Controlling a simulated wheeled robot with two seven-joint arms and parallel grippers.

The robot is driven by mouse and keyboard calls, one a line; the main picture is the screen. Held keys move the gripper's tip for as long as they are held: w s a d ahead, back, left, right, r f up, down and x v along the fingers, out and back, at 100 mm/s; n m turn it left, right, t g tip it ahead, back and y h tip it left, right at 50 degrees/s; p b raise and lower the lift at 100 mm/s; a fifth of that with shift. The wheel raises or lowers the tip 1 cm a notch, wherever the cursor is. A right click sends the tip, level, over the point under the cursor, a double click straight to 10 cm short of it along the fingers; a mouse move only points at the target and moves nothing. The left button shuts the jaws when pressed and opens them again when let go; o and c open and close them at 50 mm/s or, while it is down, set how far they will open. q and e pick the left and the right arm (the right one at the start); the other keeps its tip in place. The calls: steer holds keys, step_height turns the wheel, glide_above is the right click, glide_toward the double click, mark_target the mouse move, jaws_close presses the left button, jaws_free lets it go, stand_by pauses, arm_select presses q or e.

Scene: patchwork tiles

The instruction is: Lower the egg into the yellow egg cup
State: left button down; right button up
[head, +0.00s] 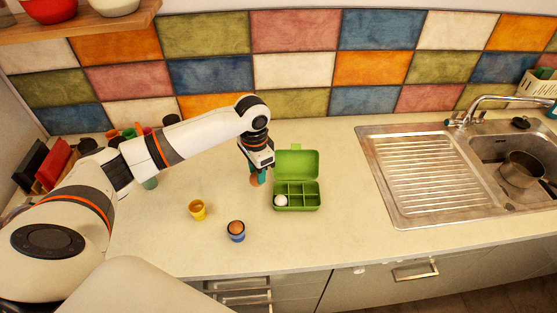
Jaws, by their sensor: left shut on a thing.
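My left gripper (258,174) is above the counter, just left of the green box, and is shut on a brown egg (254,180) that shows at its fingertips. A blue egg cup (236,237) nearer the front edge holds another brown egg (236,227). The open green box (298,206) has several compartments, with a white egg (281,200) in the front left one. My right gripper is not in view.
A steel sink (410,206) with a drainer and a pot (521,169) is at the right. Colored cups and upright boards (53,163) stand behind my left arm. The counter around the yellow egg cup is clear.

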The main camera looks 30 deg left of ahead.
arm_select(q)
steer(key=s+a+f, duration=0.3)
steer(key=s+a, duration=0.7)
steer(key=a, duration=0.5)
steer(key=shift+s+a, duration=0.3)
steer(key=shift+s, duration=0.1)
steer(key=shift+f, duration=0.1)
steer(key=shift+f+b, duration=0.35)
steer(key=shift+f, duration=0.7)
steer(key=shift+f+b, duration=1)
steer(key=shift+f, duration=1.45)
stand_by(0.8)
steer(key=c, duration=0.9)
jaws_free()
steer(key=shift+r, duration=0.1)
